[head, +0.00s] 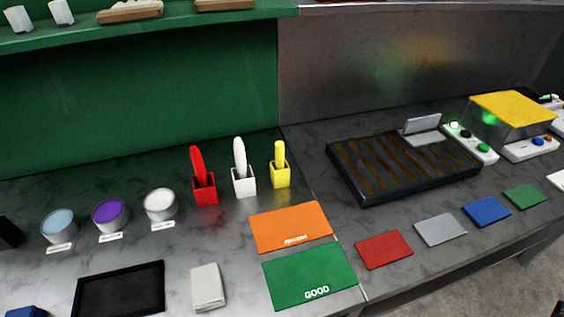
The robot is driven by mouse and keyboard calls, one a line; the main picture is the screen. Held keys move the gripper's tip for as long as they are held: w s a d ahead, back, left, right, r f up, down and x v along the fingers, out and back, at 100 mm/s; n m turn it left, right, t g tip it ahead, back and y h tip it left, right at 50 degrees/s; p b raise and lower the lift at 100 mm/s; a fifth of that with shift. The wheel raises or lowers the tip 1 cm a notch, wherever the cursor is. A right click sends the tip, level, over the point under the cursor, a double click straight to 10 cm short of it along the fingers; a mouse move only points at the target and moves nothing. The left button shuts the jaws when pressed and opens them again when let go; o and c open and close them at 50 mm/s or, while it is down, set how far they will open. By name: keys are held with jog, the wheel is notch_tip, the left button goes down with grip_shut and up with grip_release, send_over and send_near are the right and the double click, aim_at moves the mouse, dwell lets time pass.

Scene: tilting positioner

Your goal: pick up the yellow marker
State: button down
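The yellow marker (279,152) stands upright in a small yellow square holder (280,177) on the dark bench, right of the middle of the head view. Its lower end is hidden inside the holder. To its left, a white marker (239,152) stands in a white holder (243,186), and a red marker (197,161) stands in a red holder (204,191). The three holders form a row with small gaps between them. My gripper is not in view.
An orange mat (290,227) and a green mat marked GOOD (310,277) lie in front of the holders. A dark slatted tray (405,167) is to the right. Several cups, including a purple one (109,215), stand left. A green wall (140,98) rises behind.

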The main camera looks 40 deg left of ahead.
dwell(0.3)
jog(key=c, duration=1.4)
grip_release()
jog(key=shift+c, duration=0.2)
